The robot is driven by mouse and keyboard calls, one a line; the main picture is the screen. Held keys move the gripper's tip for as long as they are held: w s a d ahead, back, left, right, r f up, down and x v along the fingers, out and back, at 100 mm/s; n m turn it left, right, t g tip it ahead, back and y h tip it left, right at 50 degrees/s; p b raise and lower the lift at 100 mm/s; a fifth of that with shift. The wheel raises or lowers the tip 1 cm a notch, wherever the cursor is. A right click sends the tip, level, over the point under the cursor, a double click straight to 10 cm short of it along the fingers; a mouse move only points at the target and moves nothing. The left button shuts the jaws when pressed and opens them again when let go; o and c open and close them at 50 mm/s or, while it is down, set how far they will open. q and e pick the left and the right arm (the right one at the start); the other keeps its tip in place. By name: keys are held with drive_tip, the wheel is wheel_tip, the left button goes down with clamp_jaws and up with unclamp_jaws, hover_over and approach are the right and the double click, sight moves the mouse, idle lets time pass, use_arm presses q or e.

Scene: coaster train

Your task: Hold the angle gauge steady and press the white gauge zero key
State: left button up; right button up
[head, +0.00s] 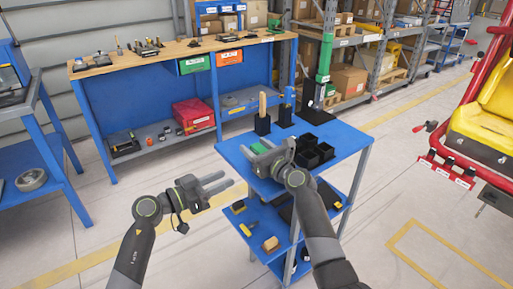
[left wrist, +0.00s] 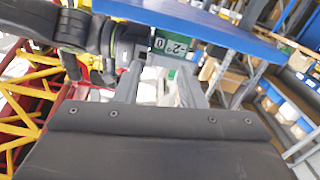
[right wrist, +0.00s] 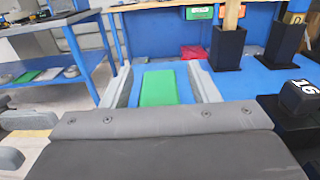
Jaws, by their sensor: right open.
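The angle gauge (left wrist: 172,45) shows in the left wrist view by the blue cart's edge, with a green "-2°" readout beside a dark part marked "0". A white key cannot be made out. A flat green piece (right wrist: 158,88) lies on the cart top, between and beyond my right fingertips; I cannot tell whether it belongs to the gauge. My right gripper (head: 254,157) is open over the cart's near left part. My left gripper (head: 227,182) is open and empty, left of the cart, its fingers pointing toward it. It also shows in the left wrist view (left wrist: 158,82), apart from the gauge.
The blue cart (head: 340,134) carries black bins (head: 315,152) and upright black holders (head: 262,124) behind my right gripper. Its lower shelf holds small tools. A workbench (head: 170,53) stands behind. The floor left of the cart is clear.

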sight(248, 176)
drive_tip(key=shift+c, duration=0.4)
drive_tip(key=c, duration=1)
use_arm(q)
drive_tip(key=shift+c, duration=0.6)
use_arm(e)
drive_tip(key=shift+c, duration=0.3)
use_arm(q)
drive_tip(key=shift+c, duration=1.3)
drive_tip(key=shift+s+a+m, duration=0.25)
drive_tip(key=shift+a+m, duration=0.1)
drive_tip(key=shift+m, duration=0.65)
clamp_jaws()
drive_tip(key=shift+x, duration=4.35)
drive_tip(key=shift+x, duration=0.75)
drive_tip(key=shift+a, duration=0.15)
drive_tip(key=shift+v, duration=2.85)
